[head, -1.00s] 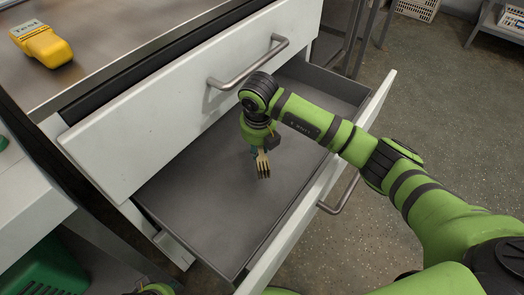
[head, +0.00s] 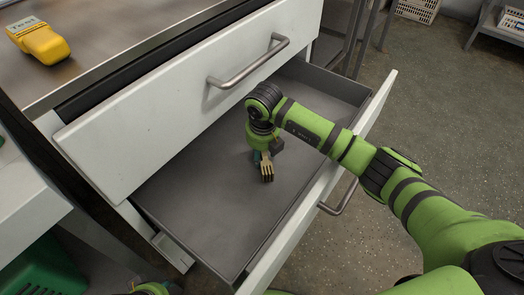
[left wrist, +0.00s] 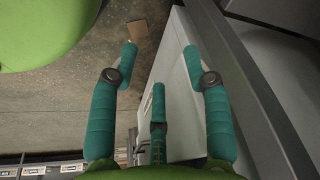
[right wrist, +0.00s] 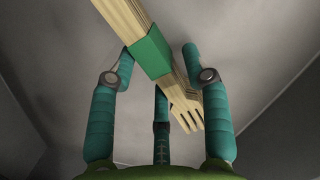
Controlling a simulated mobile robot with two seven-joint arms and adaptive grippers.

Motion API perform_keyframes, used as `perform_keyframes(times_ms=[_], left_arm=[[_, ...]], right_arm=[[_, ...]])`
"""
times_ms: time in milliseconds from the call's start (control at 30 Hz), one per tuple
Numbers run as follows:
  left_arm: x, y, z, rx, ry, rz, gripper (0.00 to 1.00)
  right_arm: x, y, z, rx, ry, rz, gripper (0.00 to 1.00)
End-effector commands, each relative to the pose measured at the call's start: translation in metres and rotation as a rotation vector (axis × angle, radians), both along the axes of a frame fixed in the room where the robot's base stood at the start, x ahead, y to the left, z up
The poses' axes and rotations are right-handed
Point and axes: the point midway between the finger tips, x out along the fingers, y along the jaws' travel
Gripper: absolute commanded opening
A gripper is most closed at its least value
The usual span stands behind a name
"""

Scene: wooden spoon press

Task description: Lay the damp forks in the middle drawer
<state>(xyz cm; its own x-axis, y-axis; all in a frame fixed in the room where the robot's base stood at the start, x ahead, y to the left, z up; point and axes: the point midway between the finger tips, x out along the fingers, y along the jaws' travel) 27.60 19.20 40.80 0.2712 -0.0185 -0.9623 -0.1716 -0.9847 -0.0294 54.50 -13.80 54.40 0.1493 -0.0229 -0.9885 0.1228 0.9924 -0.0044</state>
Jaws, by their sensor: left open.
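A bundle of pale wooden forks with a green band (right wrist: 152,52) lies between the fingertips of my right gripper (right wrist: 160,52) in the right wrist view. Its tines (right wrist: 188,112) point down to the right. In the head view the fork tines (head: 267,170) show just below my right gripper (head: 262,152), over the grey floor of the open middle drawer (head: 205,205). I cannot tell whether the fingers press on the bundle or whether it touches the drawer floor. My left gripper (left wrist: 160,52) is open and empty, beside the white drawer front in the left wrist view.
A yellow device (head: 40,40) sits on the steel counter (head: 110,30). A green crate (head: 42,270) is low at left. Most of the drawer floor is bare.

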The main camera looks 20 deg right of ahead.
Motion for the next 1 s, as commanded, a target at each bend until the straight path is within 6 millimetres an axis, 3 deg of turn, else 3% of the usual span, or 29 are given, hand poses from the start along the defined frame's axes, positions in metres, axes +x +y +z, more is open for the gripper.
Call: perform_keyframes(times_ms=[367, 800, 1000], left_arm=[[0.001, 0.0, 0.001, -0.001, -0.007, 0.0, 0.49], [-0.007, -0.001, -0.05, 0.002, 0.035, -0.005, 0.49], [-0.01, 0.0, -0.06, 0.002, 0.04, -0.006, 0.49]], right_arm=[[0.0, 0.0, 0.007, 0.0, -0.002, 0.0, 0.49], [-0.013, 0.002, 0.096, 0.0, -0.004, -0.001, 0.49], [-0.017, 0.002, 0.117, 0.0, -0.001, -0.001, 0.49]])
